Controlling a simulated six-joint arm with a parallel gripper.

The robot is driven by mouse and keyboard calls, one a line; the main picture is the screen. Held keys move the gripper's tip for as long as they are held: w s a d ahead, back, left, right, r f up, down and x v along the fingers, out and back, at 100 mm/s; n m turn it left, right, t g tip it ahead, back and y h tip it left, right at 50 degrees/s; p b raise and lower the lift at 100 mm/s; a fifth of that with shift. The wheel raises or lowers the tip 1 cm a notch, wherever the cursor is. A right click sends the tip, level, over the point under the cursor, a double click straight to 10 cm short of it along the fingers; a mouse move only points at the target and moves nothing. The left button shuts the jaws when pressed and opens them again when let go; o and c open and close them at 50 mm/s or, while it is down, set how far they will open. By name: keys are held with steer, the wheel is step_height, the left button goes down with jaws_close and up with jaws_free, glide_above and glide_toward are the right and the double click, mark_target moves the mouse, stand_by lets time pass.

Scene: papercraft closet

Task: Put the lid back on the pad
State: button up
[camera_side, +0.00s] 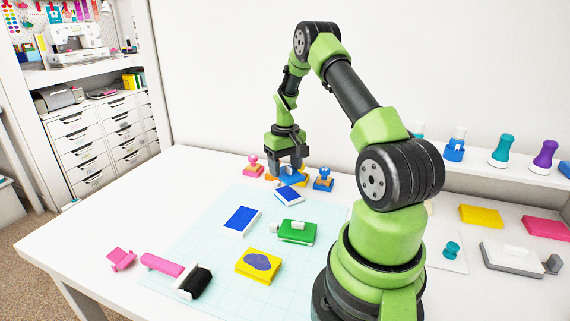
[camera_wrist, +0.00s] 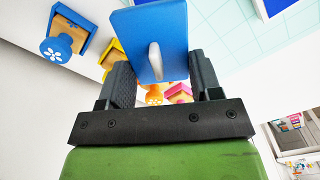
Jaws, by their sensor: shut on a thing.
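My gripper (camera_side: 287,165) is over the far edge of the mat, shut on a blue lid (camera_side: 292,177). In the wrist view, the lid (camera_wrist: 150,35) has a pale handle (camera_wrist: 154,60) and sits between the two fingers (camera_wrist: 160,72). An open blue pad in a white case (camera_side: 289,196) lies just in front of and below the gripper. A second blue pad with a white edge (camera_side: 242,220) lies further left on the mat. I cannot tell from the pictures which one the lid belongs to. A dark blue surface with a white edge (camera_wrist: 278,6) shows at the wrist view's top right.
Stamps crowd the gripper: a pink one (camera_side: 253,165) on its left and a blue one (camera_side: 323,179) on its right. A green pad (camera_side: 295,231), a yellow pad with a purple patch (camera_side: 258,264) and a black-and-pink roller (camera_side: 193,281) lie nearer. Bare mat (camera_side: 205,245) lies between.

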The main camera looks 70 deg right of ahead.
mark_target(285, 190)
steer(key=shift+f, duration=2.3)
steer(key=shift+f, duration=0.45)
stand_by(0.4)
steer(key=o, duration=1.2)
steer(key=shift+r, duration=0.1)
steer(key=shift+r, duration=2.9)
jaws_close()
